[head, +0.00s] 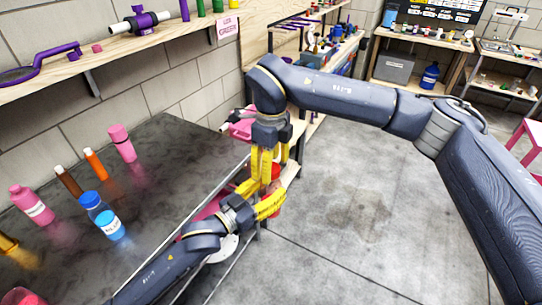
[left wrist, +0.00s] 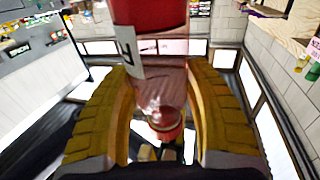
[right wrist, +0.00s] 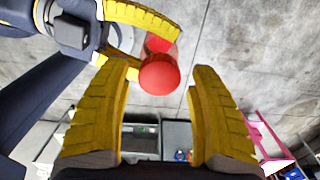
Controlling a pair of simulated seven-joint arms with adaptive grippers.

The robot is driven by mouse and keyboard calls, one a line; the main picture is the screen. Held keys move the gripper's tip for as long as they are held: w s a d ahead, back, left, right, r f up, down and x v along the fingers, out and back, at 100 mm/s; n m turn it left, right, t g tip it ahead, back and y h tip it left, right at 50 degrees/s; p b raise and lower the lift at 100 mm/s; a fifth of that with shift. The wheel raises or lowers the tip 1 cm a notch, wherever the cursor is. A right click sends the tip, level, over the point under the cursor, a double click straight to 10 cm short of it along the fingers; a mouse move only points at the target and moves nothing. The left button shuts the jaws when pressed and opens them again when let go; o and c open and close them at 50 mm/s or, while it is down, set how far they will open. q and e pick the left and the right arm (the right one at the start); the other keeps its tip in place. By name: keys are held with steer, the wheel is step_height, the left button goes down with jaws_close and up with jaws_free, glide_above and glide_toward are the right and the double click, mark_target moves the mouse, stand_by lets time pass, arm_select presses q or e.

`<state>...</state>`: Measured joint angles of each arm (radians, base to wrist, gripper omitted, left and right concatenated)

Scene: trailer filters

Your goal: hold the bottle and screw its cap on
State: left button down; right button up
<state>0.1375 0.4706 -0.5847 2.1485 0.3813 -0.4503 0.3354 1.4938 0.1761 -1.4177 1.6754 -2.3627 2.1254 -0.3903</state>
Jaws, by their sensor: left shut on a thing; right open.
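A red bottle (head: 273,174) is held in the air beyond the table edge. In the left wrist view the bottle (left wrist: 150,14) shows red contents, a white label and a clearer narrowing part. My left gripper (head: 272,194) is shut around it from the side. A red cap (right wrist: 160,76) is at the bottle's end facing my right gripper; it also shows in the left wrist view (left wrist: 165,122). I cannot tell how tightly it sits. My right gripper (head: 268,170) points down over the bottle, open, its fingers on either side of the cap with gaps.
A dark table (head: 165,140) at left carries several bottles, including a blue one (head: 103,214) and a pink one (head: 122,142). A wooden shelf (head: 80,68) runs along the wall above it. The floor (head: 360,215) at right is clear.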

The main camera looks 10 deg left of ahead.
steer(key=shift+f, duration=0.6)
steer(key=shift+c, duration=0.2)
jaws_close()
jaws_free()
step_height(320, 180, up, 12)
steer(key=shift+r, duration=0.1)
stand_by(0.7)
stand_by(0.4)
